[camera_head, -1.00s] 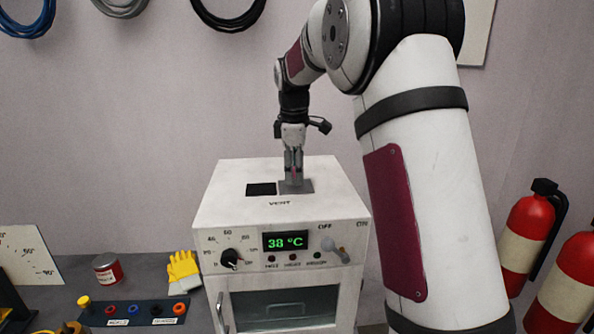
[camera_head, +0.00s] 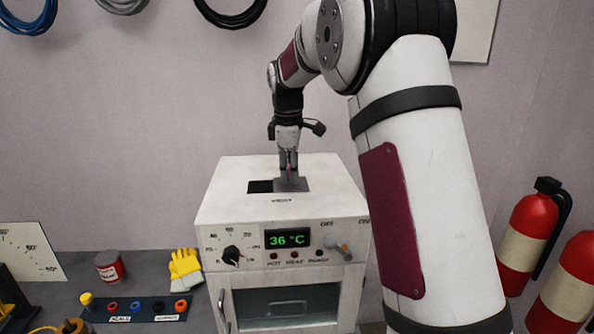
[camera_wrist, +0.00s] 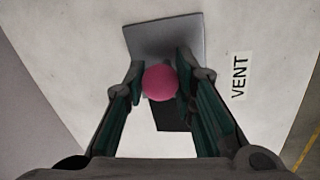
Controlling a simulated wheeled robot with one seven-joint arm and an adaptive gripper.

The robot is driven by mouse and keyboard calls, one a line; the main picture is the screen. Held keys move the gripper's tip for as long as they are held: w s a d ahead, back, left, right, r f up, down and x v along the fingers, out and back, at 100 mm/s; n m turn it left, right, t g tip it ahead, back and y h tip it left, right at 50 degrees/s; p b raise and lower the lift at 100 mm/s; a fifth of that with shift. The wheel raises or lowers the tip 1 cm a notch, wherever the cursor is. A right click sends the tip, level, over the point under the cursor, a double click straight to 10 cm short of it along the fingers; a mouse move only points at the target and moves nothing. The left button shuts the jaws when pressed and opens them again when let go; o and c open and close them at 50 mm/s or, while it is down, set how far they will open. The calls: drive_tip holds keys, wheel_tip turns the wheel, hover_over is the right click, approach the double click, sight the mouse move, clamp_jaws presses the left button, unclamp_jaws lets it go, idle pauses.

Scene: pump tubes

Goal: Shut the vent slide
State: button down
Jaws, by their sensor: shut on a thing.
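The vent slide (camera_head: 300,186) is a grey plate on top of the white oven, and it also shows in the wrist view (camera_wrist: 165,36). Its round pink knob (camera_wrist: 160,83) sits between my fingertips. My gripper (camera_head: 289,172) points straight down and is shut on this knob. The dark vent opening (camera_head: 259,187) shows to the left of the slide in the head view. In the wrist view the opening (camera_wrist: 173,118) lies below the knob. The slide covers part of the opening, and a dark part stays uncovered.
The oven (camera_head: 240,206) has a dial, a green display reading 36 °C and a window door. A red can (camera_head: 110,266), a yellow glove (camera_head: 184,268) and a socket strip (camera_head: 130,311) lie to its left. Fire extinguishers (camera_head: 527,235) stand at the right.

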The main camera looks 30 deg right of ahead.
drive_tip(key=w+a, duration=0.1)
drive_tip(key=a, duration=0.1)
drive_tip(key=w+a+b, duration=0.1)
drive_tip(key=a, duration=0.1)
drive_tip(key=w+a, duration=0.1)
drive_tip(key=a, duration=0.1)
drive_tip(key=shift+a+b, duration=0.3)
drive_tip(key=shift+a, duration=0.25)
drive_tip(key=c, duration=1.3)
unclamp_jaws()
drive_tip(key=shift+a, duration=0.1)
drive_tip(key=shift+r, duration=0.2)
wheel_tip(320, 180, up, 11)
drive_tip(key=s+a, duration=0.1)
drive_tip(key=s, duration=0.1)
drive_tip(key=shift+r, duration=0.2)
